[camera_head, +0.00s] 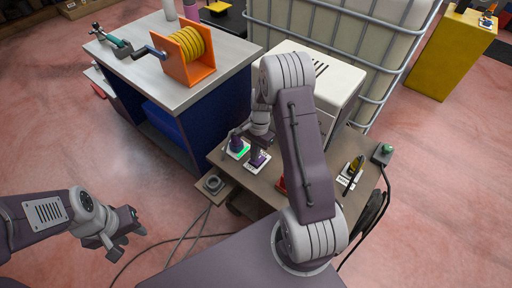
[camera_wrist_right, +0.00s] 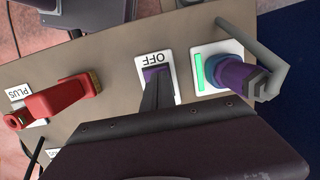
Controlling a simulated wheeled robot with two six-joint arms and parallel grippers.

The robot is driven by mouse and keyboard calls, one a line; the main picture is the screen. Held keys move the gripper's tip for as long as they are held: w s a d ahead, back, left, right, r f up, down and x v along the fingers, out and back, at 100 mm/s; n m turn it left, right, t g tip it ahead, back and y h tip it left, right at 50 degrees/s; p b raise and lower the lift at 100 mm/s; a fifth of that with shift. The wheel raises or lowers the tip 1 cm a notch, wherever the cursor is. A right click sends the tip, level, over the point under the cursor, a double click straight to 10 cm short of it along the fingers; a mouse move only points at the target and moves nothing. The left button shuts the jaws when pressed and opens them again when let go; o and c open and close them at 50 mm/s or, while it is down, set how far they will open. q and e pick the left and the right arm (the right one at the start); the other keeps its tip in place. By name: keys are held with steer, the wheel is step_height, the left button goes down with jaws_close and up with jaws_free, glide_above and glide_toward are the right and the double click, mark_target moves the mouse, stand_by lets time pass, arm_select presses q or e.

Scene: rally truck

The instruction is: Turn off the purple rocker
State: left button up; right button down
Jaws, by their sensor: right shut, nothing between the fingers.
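The purple rocker (camera_wrist_right: 152,74) sits on a white plate marked OFF (camera_wrist_right: 155,60), mostly hidden behind my right fingers in the right wrist view. In the head view its plate (camera_head: 257,165) lies on the brown panel top. My right gripper (camera_wrist_right: 156,88) is shut, with its dark fingers lined up over the rocker; I cannot tell whether they touch it. It shows in the head view below the wrist (camera_head: 260,138). My left gripper (camera_head: 125,238) is open and empty over the floor at the lower left.
On the other side is a red lever (camera_wrist_right: 62,100) near a PLUS label. A yellow-black handle (camera_head: 354,170) and green button (camera_head: 387,149) are at the panel's right.

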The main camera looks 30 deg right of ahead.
steer(key=shift+f, duration=0.35)
steer(key=shift+s+a+f, duration=0.1)
steer(key=shift+a+f, duration=0.1)
steer(key=shift+d+r, duration=0.1)
steer(key=shift+w+d+r+p, duration=0.1)
steer(key=shift+w+d+p, duration=0.15)
steer(key=shift+d+p, duration=0.2)
steer(key=shift+w+d, duration=0.15)
steer(key=shift+d, duration=0.15)
steer(key=shift+a, duration=0.1)
